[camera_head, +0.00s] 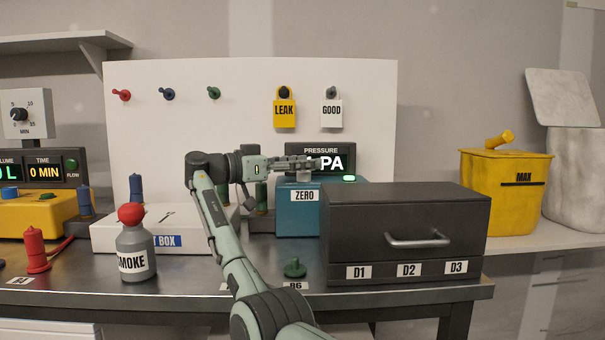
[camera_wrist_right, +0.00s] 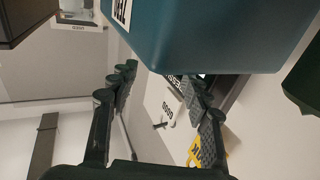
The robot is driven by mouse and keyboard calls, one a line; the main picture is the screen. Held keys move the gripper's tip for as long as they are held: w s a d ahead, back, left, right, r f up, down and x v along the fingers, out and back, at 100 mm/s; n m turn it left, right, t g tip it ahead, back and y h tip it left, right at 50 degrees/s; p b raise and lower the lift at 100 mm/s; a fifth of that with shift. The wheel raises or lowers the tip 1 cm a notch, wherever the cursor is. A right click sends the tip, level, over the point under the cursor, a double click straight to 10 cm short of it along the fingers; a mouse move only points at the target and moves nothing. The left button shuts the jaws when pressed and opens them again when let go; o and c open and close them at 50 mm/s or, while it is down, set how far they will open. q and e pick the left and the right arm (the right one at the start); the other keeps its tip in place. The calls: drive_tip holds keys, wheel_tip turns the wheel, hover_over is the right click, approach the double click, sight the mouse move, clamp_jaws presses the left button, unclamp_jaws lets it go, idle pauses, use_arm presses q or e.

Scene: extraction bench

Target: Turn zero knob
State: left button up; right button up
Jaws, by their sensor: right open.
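The teal pressure box (camera_head: 296,220) stands on the bench with a white ZERO label (camera_head: 305,196) on its front. A small pale knob (camera_head: 304,176) sits on top of the box, just above the label, partly hidden by my gripper. My right gripper (camera_head: 312,163) reaches in from the left, just above the knob and in front of the pressure display (camera_head: 346,163). In the wrist view my right gripper (camera_wrist_right: 160,84) has its fingers apart with nothing held. The teal box (camera_wrist_right: 205,35) shows there beside the fingers; the knob cannot be made out. My left gripper is out of view.
A dark drawer cabinet (camera_head: 405,215) stands right of the box. Yellow LEAK (camera_head: 285,111) and white GOOD (camera_head: 331,114) tags hang on the panel behind. A SMOKE bottle (camera_head: 134,245), a white box (camera_head: 106,239) and a green piece (camera_head: 294,268) stand on the bench.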

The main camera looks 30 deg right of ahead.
wheel_tip(320, 180, up, 8)
drive_tip(key=shift+f, duration=0.25)
idle(0.5)
